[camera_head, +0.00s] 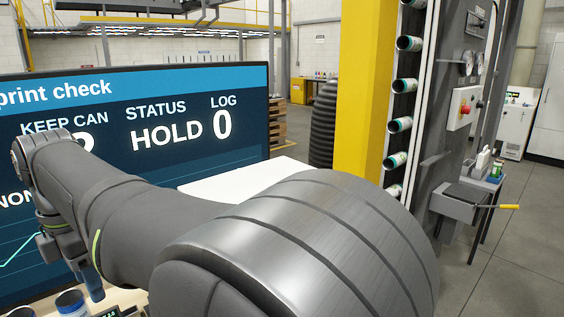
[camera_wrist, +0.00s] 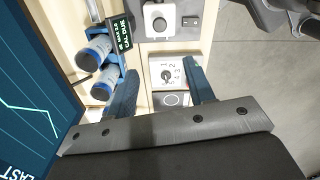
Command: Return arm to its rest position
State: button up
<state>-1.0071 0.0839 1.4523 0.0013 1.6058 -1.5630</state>
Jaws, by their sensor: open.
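My arm (camera_head: 290,235) fills the lower front of the head view and bends left across the screen. My gripper (camera_wrist: 160,68) is open, with two blue fingers apart and nothing between them in the wrist view. It is above a bench with a dial panel (camera_wrist: 166,74) showing between the fingers. In the head view, one blue finger (camera_head: 92,282) points down at the lower left; the rest of the gripper is mostly hidden.
Two cans (camera_wrist: 95,52) lie in a blue holder left of my gripper. A knob box (camera_wrist: 158,20) is beyond it. A large screen (camera_head: 200,130) reading "HOLD" and "LOG 0" stands behind my arm. A yellow post (camera_head: 362,90) and can column (camera_head: 404,86) stand right.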

jog(key=shift+f+m, duration=1.2)
jog(key=shift+f, duration=0.15)
jog(key=shift+c, duration=0.2)
grip_shut()
jog(key=s+a+f+m+t+h, duration=0.25)
jog(key=s+a, duration=0.25)
jog(key=a, duration=0.3)
jog(key=shift+n+h, duration=0.25)
jog(key=shift+n, duration=0.1)
jog(key=shift+w+d+f, duration=0.6)
jog(key=shift+d+f, duration=0.35)
jog(key=shift+f, duration=0.75)
jog(key=shift+w+d+f, duration=0.65)
jog(key=shift+d+f, duration=0.35)
jog(key=shift+f, duration=0.65)
jog(key=shift+w+d+f, duration=0.6)
jog(key=shift+d+f, duration=0.35)
jog(key=shift+f, duration=0.75)
